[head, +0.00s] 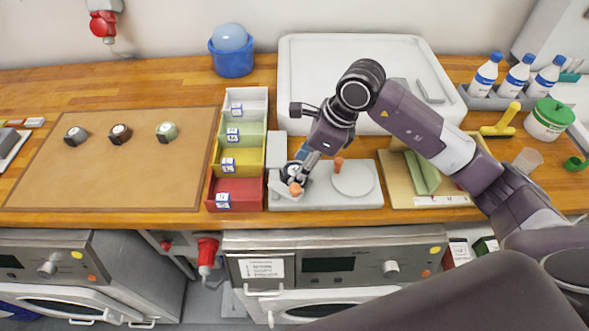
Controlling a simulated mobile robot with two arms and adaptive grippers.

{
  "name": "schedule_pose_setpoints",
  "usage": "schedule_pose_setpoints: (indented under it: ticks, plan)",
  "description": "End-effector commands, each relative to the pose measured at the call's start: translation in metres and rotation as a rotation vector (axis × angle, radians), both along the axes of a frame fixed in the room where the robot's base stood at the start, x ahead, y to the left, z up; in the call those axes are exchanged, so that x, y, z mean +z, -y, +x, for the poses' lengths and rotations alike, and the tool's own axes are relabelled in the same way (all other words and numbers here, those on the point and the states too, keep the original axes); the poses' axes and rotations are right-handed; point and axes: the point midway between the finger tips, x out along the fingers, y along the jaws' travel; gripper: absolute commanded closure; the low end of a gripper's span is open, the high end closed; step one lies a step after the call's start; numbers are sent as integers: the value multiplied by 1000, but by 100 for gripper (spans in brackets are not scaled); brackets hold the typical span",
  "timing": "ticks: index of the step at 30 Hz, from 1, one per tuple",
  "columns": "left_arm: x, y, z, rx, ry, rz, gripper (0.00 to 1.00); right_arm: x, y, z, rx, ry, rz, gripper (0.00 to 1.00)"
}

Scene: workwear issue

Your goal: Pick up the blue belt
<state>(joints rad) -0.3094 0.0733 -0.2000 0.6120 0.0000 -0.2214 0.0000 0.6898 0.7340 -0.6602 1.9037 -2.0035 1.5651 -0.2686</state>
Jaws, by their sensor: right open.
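A small dark, bluish roll (291,171), which looks like the blue belt, sits at the left end of the grey scale-like device on the wooden counter. My right gripper (316,176) reaches down over this device from the right. Its jaws are open, with orange tips. The fingers partly cover the roll, and I cannot tell whether they touch it. Three other rolls lie on the brown mat at left: a black one (75,136), a brown one (120,133) and a green one (167,132). My left gripper is not in view.
A rack of coloured bins (238,163) stands just left of the device (340,199). A white tray (300,60) lies behind it. A board (400,190) with a green folded item (424,174) is at right. A blue bucket (232,62) and several bottles stand at the back.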

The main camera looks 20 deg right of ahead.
Motion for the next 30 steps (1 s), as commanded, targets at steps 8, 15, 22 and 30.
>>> schedule_pose_setpoints:
  ticks: [8,15,22,30]
  plan:
    - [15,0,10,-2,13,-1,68,-25,-11,5,0,0,1,51]
    - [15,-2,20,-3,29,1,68,-26,-11,6,0,1,0,56]
    - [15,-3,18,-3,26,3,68,-25,-11,6,0,1,0,81]
    - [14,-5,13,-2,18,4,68,-24,-11,6,0,3,1,84]
